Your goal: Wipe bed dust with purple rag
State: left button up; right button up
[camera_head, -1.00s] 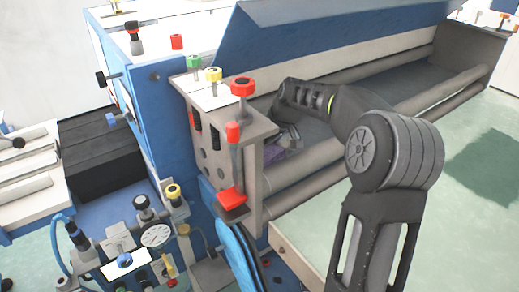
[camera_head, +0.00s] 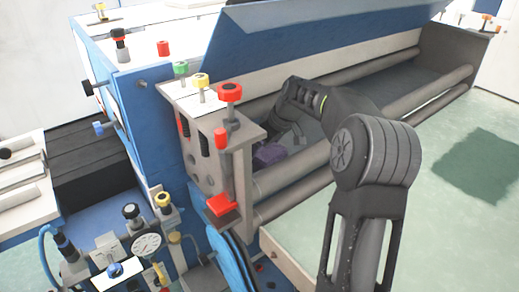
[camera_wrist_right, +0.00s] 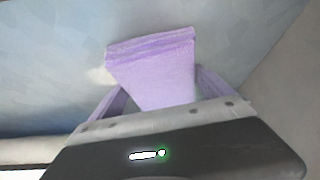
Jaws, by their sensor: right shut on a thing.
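The purple rag (camera_head: 268,154) shows as a small patch inside the machine's long bed, near its left end wall. In the right wrist view the folded rag (camera_wrist_right: 152,68) stands out between the fingers, over a grey-blue bed surface (camera_wrist_right: 50,70). My right gripper (camera_head: 284,144) reaches down into the bed and is shut on the rag. The rag's far edge appears to be at or close to the bed surface; I cannot tell whether it touches. A pale whitish patch (camera_wrist_right: 98,75), perhaps dust, lies just left of the rag. My left gripper is not in view.
Two grey rollers (camera_head: 300,168) run along the bed's front. A grey end bracket with a red knob (camera_head: 230,92) stands just left of my gripper. A blue cover (camera_head: 330,30) hangs above the bed. Gauges and valves (camera_head: 145,242) sit at lower left.

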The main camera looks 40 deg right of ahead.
aim_at(284, 142)
jog(key=shift+d+f, duration=0.15)
jog(key=shift+d, duration=1.2)
jog(key=shift+s+d+p, duration=0.1)
jog(key=shift+d+p, duration=0.45)
jog(key=shift+d, duration=1.35)
jog(key=shift+d+p, duration=0.65)
jog(key=shift+d, duration=1.25)
